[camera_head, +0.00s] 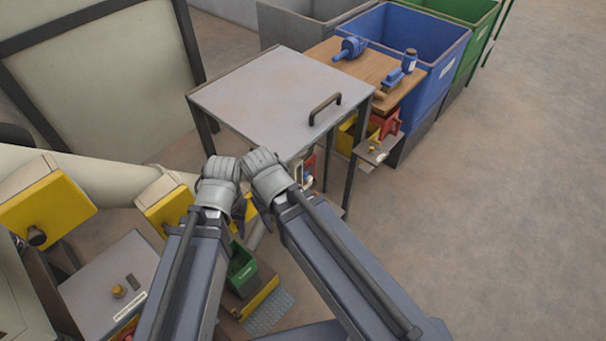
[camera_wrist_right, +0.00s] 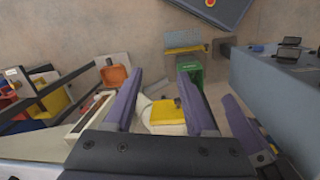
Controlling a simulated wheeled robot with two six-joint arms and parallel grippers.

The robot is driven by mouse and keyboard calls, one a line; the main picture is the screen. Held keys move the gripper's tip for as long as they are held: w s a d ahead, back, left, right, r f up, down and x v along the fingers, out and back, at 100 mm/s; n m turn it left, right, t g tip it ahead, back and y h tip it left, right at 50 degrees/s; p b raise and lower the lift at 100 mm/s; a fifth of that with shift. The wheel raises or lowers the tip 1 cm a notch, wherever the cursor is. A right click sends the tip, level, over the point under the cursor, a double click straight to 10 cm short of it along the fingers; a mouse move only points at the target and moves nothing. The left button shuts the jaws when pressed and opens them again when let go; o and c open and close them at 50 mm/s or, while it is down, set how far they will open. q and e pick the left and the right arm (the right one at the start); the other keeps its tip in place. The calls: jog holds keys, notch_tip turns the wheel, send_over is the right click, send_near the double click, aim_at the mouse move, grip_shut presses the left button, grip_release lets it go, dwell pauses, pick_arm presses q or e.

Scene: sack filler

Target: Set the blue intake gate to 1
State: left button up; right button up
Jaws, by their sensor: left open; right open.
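I cannot make out a blue intake gate or its setting marks in either view. In the head view two yellow housings, a left one (camera_head: 47,208) with a dark knob and a right one (camera_head: 166,203), sit on the pale machine at the left. My left gripper (camera_head: 239,212) hangs beside the right housing, at the front of the grey-topped table, its fingers partly hidden by the wrist. My right gripper's spread fingers show in the right wrist view (camera_wrist_right: 160,80), empty. Beyond them is a yellow block (camera_wrist_right: 167,111) on a pale body.
The grey table (camera_head: 275,95) with a handle stands ahead. Blue (camera_head: 425,40) and green (camera_head: 470,10) bins stand behind a wooden bench (camera_head: 375,68). A small green bin (camera_head: 241,266) is below my arms. The floor at the right is clear.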

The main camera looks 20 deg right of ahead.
jog(key=shift+o, duration=0.8)
jog(key=shift+f+b, duration=0.3)
jog(key=w+d+f+m+b, duration=0.1)
jog(key=d+f+b, duration=0.1)
jog(key=f+b, duration=0.9)
jog(key=w+d+f+m+b, duration=0.1)
jog(key=w+d+f+b, duration=0.1)
jog(key=f+b, duration=0.9)
jog(key=w+d+f+m+y+b, duration=0.1)
jog(key=d+f+b, duration=0.2)
jog(key=f+b, duration=0.9)
jog(key=shift+w+f+t, duration=0.15)
jog(key=shift+w+t, duration=0.15)
jog(key=m+t+y+b, duration=1)
jog(key=m+t+b, duration=0.45)
jog(key=m, duration=1.85)
send_near(307, 176)
jog(key=shift+x, duration=4.2)
